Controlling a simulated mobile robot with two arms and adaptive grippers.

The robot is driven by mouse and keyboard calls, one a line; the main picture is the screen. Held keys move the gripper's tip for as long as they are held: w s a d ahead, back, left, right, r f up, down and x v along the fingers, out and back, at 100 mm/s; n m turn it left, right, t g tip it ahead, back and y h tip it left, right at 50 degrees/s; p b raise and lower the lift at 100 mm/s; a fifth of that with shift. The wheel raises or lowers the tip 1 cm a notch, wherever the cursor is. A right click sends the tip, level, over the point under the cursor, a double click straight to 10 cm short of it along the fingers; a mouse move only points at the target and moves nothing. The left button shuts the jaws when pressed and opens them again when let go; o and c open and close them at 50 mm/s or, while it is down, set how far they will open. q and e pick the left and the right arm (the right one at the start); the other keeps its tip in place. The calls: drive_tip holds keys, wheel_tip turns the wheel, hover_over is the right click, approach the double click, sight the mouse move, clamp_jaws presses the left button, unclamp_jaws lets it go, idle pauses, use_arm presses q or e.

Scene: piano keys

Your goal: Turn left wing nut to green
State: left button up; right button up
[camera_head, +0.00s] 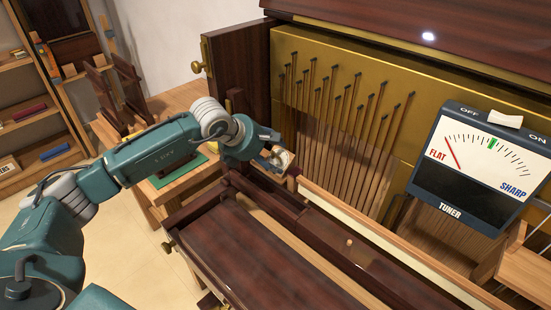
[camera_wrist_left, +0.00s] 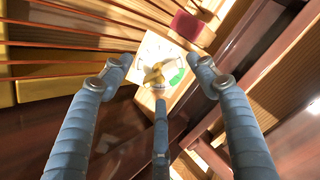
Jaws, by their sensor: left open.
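The dial has a green patch (camera_wrist_left: 177,76) to the right of the nut. The dial sits on a light wooden block. My left gripper (camera_wrist_left: 161,75) is open, its three blue fingers spread around the nut, with the lower finger nearest it. I cannot tell whether any finger touches the nut. In the head view my left gripper (camera_head: 272,147) is at the dial (camera_head: 283,158), and the nut is mostly hidden there. My right gripper is not in view.
The tuner (camera_head: 478,172) has its red needle at FLAT, left of a green mark. Strings and pins (camera_head: 335,110) fill the golden panel behind. A dark wooden lid (camera_head: 235,245) lies in front. A dark red block (camera_wrist_left: 192,25) is beyond the dial.

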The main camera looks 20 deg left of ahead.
use_arm(q)
drive_tip(key=p+v, duration=0.2)
drive_tip(key=v, duration=0.9)
idle(0.8)
drive_tip(key=shift+w+f, duration=0.1)
drive_tip(key=c, duration=0.4)
drive_tip(key=shift+n+p, duration=0.4)
drive_tip(key=shift+p, duration=0.15)
drive_tip(key=c, duration=0.4)
drive_tip(key=shift+o, duration=0.2)
drive_tip(key=shift+w+d+f+n+p, duration=0.2)
drive_tip(key=shift+w+f+n+p, duration=0.6)
drive_tip(key=shift+n, duration=2.05)
drive_tip(key=shift+w+d+f+n+p, duration=0.25)
drive_tip(key=shift+f+n+p, duration=0.55)
drive_tip(key=shift+n, duration=2)
drive_tip(key=shift+w+d+f+n+p, duration=0.15)
drive_tip(key=shift+w+f+n+p, duration=0.7)
drive_tip(key=shift+n, duration=2)
